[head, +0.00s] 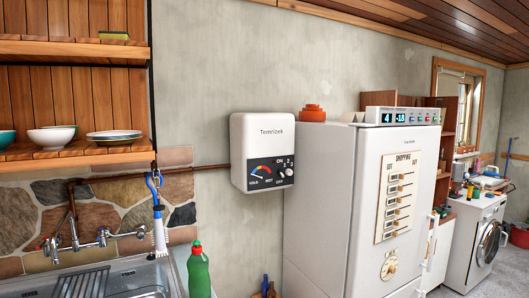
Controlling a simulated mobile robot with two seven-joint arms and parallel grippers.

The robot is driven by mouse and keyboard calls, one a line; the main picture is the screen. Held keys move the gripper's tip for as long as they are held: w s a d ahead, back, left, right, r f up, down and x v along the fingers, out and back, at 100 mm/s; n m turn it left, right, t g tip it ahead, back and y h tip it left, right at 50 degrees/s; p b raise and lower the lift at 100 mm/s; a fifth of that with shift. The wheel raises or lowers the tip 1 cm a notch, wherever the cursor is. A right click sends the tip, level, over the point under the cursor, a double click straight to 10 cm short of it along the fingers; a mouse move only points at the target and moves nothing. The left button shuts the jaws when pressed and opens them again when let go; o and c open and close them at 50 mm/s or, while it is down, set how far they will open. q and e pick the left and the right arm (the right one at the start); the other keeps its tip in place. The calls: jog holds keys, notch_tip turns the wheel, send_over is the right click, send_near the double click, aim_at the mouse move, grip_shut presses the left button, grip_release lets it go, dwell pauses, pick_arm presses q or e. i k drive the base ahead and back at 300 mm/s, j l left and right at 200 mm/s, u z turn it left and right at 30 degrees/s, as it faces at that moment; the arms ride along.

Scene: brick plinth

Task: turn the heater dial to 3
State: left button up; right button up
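The heater (262,140) is a white box with rounded corners, mounted on the wall in the middle of the head view. A dark panel on its lower front carries a coloured cold-to-hot gauge (261,171) on the left. The small white heater dial (289,172) is at the right of this panel, with small markings around it. The dial is too small to tell which number it points to. Neither of my grippers shows in the head view.
A metal sink (88,281) with taps and a green bottle (198,270) are below left. An open wooden shelf (75,155) with bowls is at left. A tall white fridge (335,205) stands close right of the heater. The wall around the heater is mostly bare, with a pipe running left.

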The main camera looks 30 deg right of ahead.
aim_at(289, 172)
jog(key=i+l, duration=0.2)
jog(key=l, duration=0.15)
jog(key=i+l+u, duration=0.1)
jog(key=l, duration=0.3)
jog(key=i+l, duration=0.25)
jog(key=i+l+u, duration=0.1)
jog(key=l, duration=0.4)
